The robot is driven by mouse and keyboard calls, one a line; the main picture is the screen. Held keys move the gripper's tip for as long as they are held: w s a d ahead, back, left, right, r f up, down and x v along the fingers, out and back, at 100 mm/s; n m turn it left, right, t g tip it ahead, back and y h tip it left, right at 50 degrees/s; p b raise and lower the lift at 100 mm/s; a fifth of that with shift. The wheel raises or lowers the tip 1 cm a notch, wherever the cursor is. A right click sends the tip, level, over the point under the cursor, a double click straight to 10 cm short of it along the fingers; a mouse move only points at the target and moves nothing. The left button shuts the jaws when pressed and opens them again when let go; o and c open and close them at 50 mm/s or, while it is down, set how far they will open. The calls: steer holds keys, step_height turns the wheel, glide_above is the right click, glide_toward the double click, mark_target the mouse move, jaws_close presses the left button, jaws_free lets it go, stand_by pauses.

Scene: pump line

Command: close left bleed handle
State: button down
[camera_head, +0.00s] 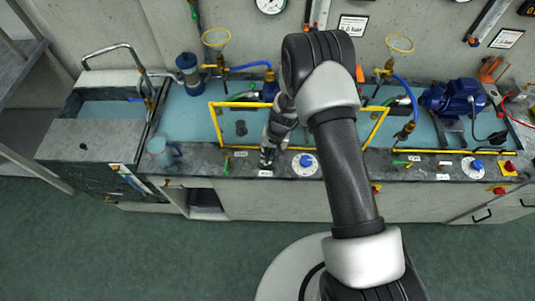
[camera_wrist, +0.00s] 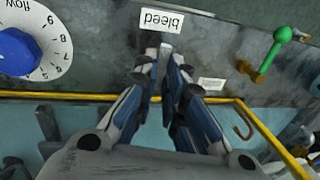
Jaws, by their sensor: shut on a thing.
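My gripper (camera_head: 267,158) reaches down to the front ledge of the bench, beside the left dial. In the wrist view its two fingers (camera_wrist: 164,62) are close together, just short of the upside-down "bleed" label (camera_wrist: 162,20). They are shut on the left bleed handle (camera_wrist: 165,48), of which only a small grey part shows between the tips. The fingers hide most of the handle, so I cannot tell its angle. The label also shows in the head view (camera_head: 265,173), just in front of the gripper.
A blue flow dial (camera_head: 305,165) is right of the gripper. A green-handled brass valve (camera_wrist: 280,45) is on its other side. A yellow frame (camera_head: 212,122) stands behind the ledge. A mug (camera_head: 160,152) stands further left, and a blue pump motor (camera_head: 455,97) at right.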

steer(key=m+b, duration=0.2)
steer(key=m, duration=0.2)
steer(key=shift+s+m+t, duration=0.15)
steer(key=shift+m+t, duration=0.15)
steer(key=shift+t, duration=0.1)
steer(key=m+p, duration=0.1)
steer(key=m, duration=0.3)
steer(key=shift+s+r+m+t+h, duration=0.1)
steer(key=shift+m+t+h, duration=0.2)
steer(key=shift+h, duration=0.1)
steer(key=m+p, duration=0.4)
steer(key=shift+s+h, duration=0.15)
steer(key=shift+h, duration=0.15)
steer(key=m+p, duration=0.3)
steer(key=p, duration=0.4)
steer(key=shift+m+t+h, duration=0.3)
steer(key=shift+m+h, duration=0.1)
steer(key=shift+s+p, duration=0.1)
steer(key=shift+p, duration=0.3)
steer(key=shift+a+m+p, duration=0.1)
steer(key=shift+m+p, duration=0.3)
steer(key=c, duration=1.7)
jaws_free()
steer(key=shift+o, duration=0.2)
